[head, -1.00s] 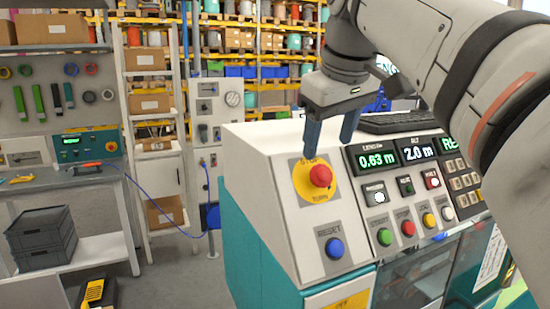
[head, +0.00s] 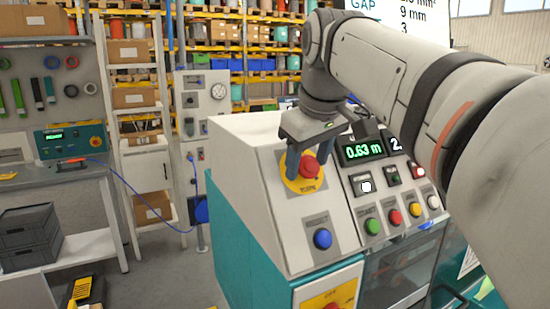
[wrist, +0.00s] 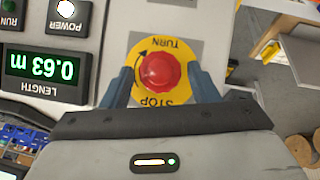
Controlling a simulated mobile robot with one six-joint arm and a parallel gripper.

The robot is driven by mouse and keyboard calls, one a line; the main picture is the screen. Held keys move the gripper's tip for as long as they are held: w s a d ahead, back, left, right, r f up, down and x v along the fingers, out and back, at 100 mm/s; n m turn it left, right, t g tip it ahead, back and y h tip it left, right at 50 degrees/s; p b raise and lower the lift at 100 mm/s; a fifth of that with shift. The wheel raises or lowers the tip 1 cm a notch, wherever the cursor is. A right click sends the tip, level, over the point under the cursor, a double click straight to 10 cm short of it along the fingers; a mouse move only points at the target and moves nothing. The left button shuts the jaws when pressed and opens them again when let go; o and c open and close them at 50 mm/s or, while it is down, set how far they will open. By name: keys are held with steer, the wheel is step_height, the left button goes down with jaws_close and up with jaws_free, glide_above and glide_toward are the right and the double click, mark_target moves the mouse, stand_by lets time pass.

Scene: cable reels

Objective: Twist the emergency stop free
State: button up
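The emergency stop is a red mushroom button (head: 309,166) on a yellow disc (head: 304,186) marked TURN, on the sloped panel of the machine. In the wrist view the red button (wrist: 161,71) sits between the two blue fingers of my gripper (wrist: 163,78), and the disc also reads STOP with a curved arrow. A gap shows between each finger and the button, so my gripper is open around it. In the head view my gripper (head: 309,160) comes down over the button from above; its body hides the top of the disc.
A blue RESET button (head: 323,239) is below the stop. To the right are a green button (head: 373,227), other coloured buttons and a green 0.63 m display (head: 362,149). A second red button (head: 333,306) is low on the front. Shelves and a workbench stand behind.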

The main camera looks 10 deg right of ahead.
steer(key=c, duration=0.8)
steer(key=shift+c, duration=0.2)
steer(key=shift+r, duration=0.1)
steer(key=m+y+p, duration=0.1)
steer(key=m+y, duration=0.1)
steer(key=shift+d+m+g+p, duration=0.2)
steer(key=shift+m+g+p, duration=0.2)
steer(key=m+y, duration=0.2)
steer(key=m, duration=0.1)
steer(key=shift+w+d+p, duration=0.1)
steer(key=shift+d+p, duration=0.05)
steer(key=shift+p, duration=0.25)
steer(key=o, duration=1)
